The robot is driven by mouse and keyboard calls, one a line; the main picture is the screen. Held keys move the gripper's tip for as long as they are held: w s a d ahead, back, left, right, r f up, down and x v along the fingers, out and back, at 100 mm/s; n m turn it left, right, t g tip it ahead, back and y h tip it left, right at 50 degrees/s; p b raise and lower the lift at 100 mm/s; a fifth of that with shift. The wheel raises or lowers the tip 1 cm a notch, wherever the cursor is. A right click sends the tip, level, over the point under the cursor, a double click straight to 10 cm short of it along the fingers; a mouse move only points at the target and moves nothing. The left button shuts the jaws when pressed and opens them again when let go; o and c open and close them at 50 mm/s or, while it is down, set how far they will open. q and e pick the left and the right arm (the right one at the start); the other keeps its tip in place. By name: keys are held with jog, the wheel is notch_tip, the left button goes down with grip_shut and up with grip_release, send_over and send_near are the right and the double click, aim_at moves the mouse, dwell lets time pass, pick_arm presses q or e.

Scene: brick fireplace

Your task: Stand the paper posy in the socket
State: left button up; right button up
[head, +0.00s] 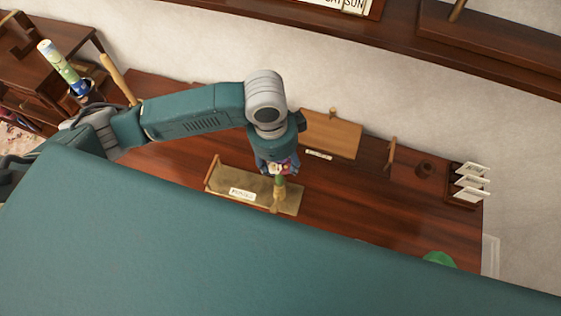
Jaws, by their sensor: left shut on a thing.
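My left arm reaches in from the left, and my left gripper (276,162) points down over the tan board. It is shut on the paper posy (280,181), of which pink and white bits and a green part show below the fingers. A tan upright piece (277,200) stands directly below the green part; I cannot tell whether the two touch or are one thing. My right gripper is not in view.
The tan board (223,180) has a white label and a post. Behind it is a brown board (333,135). A rack with white cards (471,183) stands at the right end. A green round thing (438,259) is partly hidden at the front. Bare table (350,205) lies between.

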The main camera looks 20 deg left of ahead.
pick_arm(q)
jog(key=shift+f+b, duration=0.65)
jog(key=shift+f, duration=1)
jog(key=o, duration=1.4)
jog(key=shift+r, duration=0.1)
jog(key=r, duration=0.8)
jog(key=a+r, duration=0.1)
jog(key=r, duration=0.3)
jog(key=shift+s, duration=0.3)
